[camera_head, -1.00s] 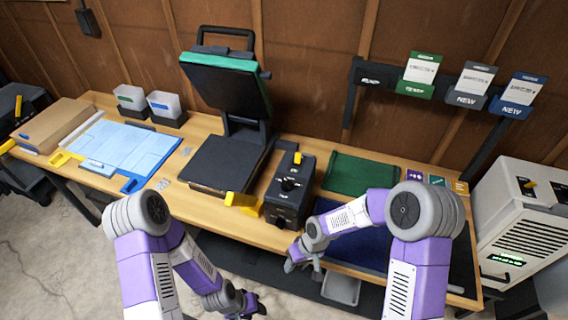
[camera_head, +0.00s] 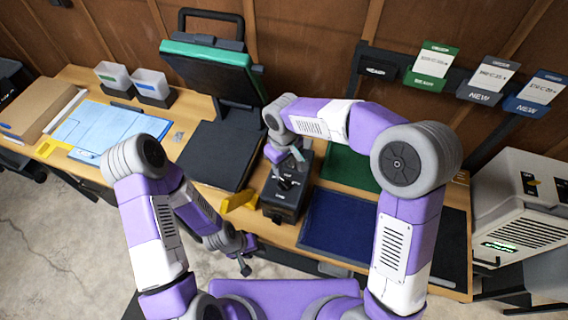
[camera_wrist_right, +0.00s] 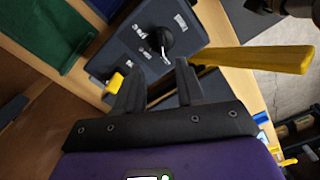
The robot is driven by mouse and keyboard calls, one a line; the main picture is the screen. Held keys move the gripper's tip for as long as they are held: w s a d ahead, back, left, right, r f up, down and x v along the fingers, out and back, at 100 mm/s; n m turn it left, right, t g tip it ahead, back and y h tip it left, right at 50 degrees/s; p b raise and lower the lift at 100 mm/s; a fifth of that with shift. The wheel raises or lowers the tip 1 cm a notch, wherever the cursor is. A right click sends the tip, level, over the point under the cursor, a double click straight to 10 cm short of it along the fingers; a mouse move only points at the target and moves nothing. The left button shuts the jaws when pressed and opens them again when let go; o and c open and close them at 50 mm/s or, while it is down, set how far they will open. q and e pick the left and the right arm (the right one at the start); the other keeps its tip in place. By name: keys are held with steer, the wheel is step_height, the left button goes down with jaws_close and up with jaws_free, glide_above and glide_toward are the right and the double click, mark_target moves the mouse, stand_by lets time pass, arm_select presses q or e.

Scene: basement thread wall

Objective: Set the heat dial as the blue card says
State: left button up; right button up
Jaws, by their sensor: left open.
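The blue card (camera_head: 540,90) stands in the rightmost holder on the wall rail; its small print is not readable to me. The heat dial (camera_wrist_right: 167,38) is a round black knob with a light pointer mark on the dark control box (camera_head: 284,207). The box also shows in the right wrist view (camera_wrist_right: 150,55). My right gripper (camera_wrist_right: 157,70) is open and empty, with its fingertips above the box and short of the dial. In the head view my right gripper (camera_head: 288,167) partly hides the box. My left gripper (camera_head: 246,262) is open and empty in front of the table.
A yellow switch (camera_wrist_right: 116,82) sits on the box. Green (camera_head: 348,166) and blue (camera_head: 345,220) mats lie right of it.

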mark_target(284, 181)
steer(key=f, duration=0.7)
steer(key=shift+s, duration=0.4)
steer(key=shift+c, duration=0.3)
jaws_close()
